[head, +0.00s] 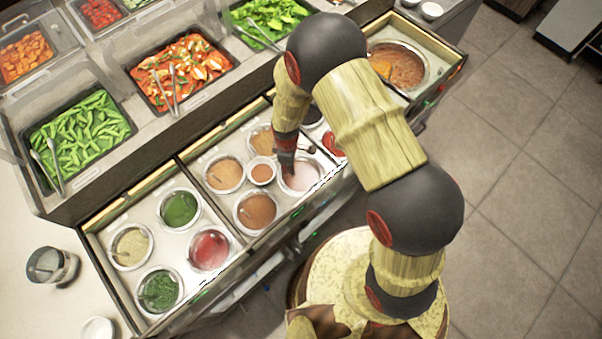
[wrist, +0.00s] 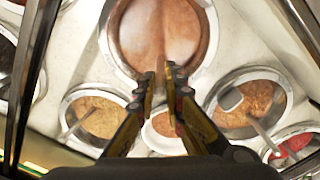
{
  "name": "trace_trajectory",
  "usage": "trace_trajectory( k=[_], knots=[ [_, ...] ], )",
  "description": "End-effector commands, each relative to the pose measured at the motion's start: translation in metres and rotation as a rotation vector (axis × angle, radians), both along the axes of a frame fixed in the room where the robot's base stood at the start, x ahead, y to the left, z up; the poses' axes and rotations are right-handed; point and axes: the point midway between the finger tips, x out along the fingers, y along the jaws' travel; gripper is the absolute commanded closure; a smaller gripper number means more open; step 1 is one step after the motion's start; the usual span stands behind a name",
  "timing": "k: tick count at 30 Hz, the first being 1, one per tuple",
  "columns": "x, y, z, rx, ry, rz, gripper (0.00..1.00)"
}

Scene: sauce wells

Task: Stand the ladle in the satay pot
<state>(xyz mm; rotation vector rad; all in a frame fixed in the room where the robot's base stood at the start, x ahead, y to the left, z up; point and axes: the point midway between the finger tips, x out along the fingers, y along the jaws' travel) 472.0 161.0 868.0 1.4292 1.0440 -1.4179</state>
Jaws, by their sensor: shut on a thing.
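My gripper (head: 288,167) is low over the sauce wells, beside a pot of pale pinkish sauce (head: 302,176). In the wrist view my gripper (wrist: 162,78) has its fingertips close together, with only a narrow sliver of the ladle (wrist: 160,76) between them. The rest of the ladle is hidden or too small to make out. Beyond the fingertips is a large round pot of pinkish-brown sauce (wrist: 165,28). The pots carry no readable labels, so I cannot tell for sure which is satay; brown (head: 257,210) and tan (head: 224,174) ones are nearby.
A small bowl (head: 262,171) stands between the pots, close left of my gripper. Green (head: 180,207) and red (head: 210,250) sauces sit in the left well. A large brown pot (head: 398,65) is at the far right. Vegetable trays (head: 82,128) line the back.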

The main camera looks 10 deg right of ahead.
Motion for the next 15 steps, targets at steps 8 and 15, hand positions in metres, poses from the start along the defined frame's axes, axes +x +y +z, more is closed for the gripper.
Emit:
trace_trajectory(
  k=[8,15],
  knots=[
    [0.0,0.0,-0.004,0.0,0.0,0.0,1.0],
    [-0.0005,-0.0002,-0.0044,-0.001,0.001,0.0,0.89]
  ],
)
